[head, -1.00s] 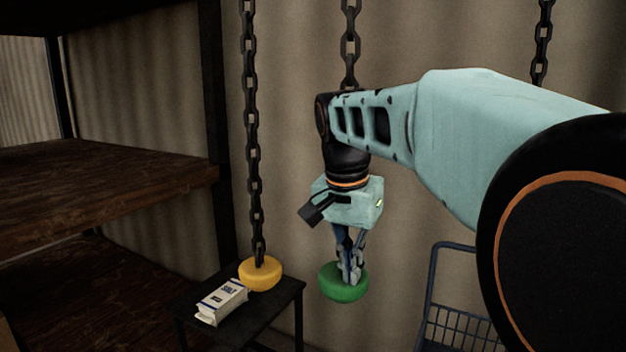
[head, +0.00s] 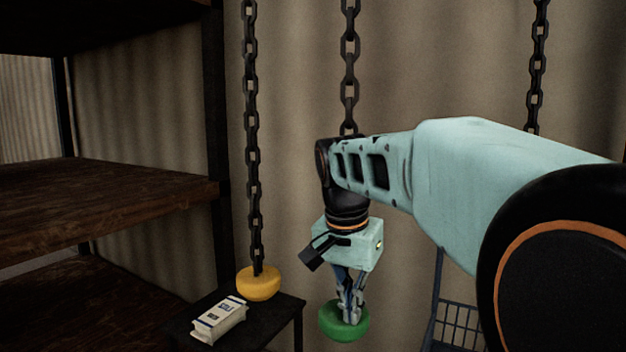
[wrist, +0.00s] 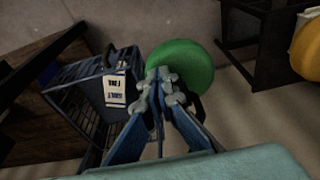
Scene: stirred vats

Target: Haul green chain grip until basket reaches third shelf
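The green chain grip (head: 343,322) is a thick round disc on the middle dark chain (head: 350,60). My gripper (head: 350,307) points down onto its top, with the fingers closed together there. In the wrist view the fingertips (wrist: 165,78) meet at the edge of the green grip (wrist: 185,62), with the chain mostly hidden. The blue wire basket (head: 458,325) is at the lower right, partly behind my arm and cut by the frame. In the wrist view a labelled salt pack shows at the basket (wrist: 75,75). The brown shelves (head: 110,195) stand at the left.
A yellow chain grip (head: 258,283) hangs on the left chain over a small dark table (head: 285,310). A white salt pack (head: 218,322) lies on that table. Another chain (head: 538,70) hangs at the right. My arm crosses the right half.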

